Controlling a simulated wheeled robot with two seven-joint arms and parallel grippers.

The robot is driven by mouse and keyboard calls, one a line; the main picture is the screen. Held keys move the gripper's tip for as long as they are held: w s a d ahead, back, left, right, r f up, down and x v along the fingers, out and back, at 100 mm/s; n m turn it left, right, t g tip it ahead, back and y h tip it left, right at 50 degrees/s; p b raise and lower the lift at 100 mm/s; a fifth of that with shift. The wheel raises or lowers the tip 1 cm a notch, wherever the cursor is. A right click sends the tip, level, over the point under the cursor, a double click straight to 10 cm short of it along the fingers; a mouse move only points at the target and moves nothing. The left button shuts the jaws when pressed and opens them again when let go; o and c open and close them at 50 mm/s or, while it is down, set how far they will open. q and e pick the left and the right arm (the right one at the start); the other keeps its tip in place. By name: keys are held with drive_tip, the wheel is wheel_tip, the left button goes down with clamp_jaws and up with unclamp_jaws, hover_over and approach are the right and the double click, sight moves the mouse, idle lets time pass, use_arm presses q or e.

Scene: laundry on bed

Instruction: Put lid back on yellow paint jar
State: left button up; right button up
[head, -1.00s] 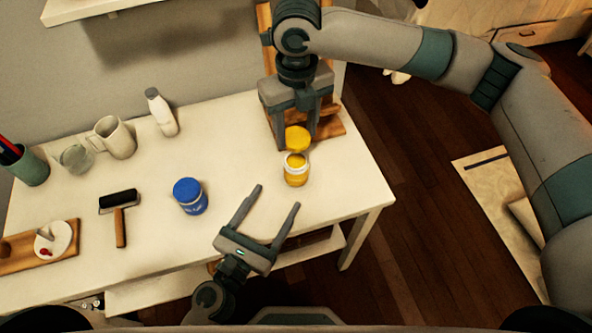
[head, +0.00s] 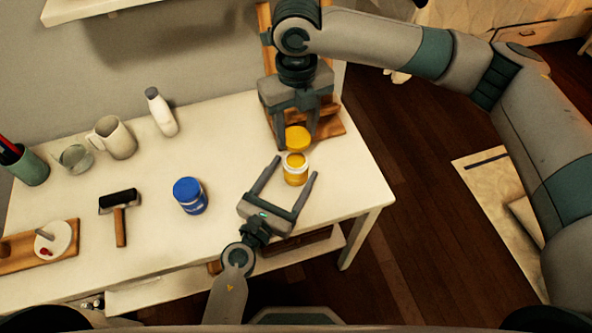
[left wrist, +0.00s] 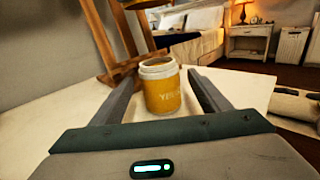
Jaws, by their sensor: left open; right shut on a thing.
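The yellow paint jar (head: 295,172) stands upright and open on the white table, with yellow paint showing inside its white rim. My left gripper (head: 296,165) is open, its two fingers on either side of the jar.
A closed blue paint jar (head: 189,196) stands left of the yellow one. A roller (head: 119,210), mug (head: 113,138), glass (head: 74,158), white bottle (head: 160,112) and wooden board (head: 14,253) lie further left. A wooden easel (left wrist: 125,50) stands behind. The table's front right edge is near.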

use_arm(q)
drive_tip(key=shift+x, duration=1.35)
drive_tip(key=c, duration=1.6)
use_arm(e)
hover_over(296, 162)
drive_tip(key=shift+f, duration=2.5)
drive_tip(key=shift+f, duration=0.1)
drive_tip(key=shift+f, duration=0.75)
drive_tip(key=shift+f, duration=0.55)
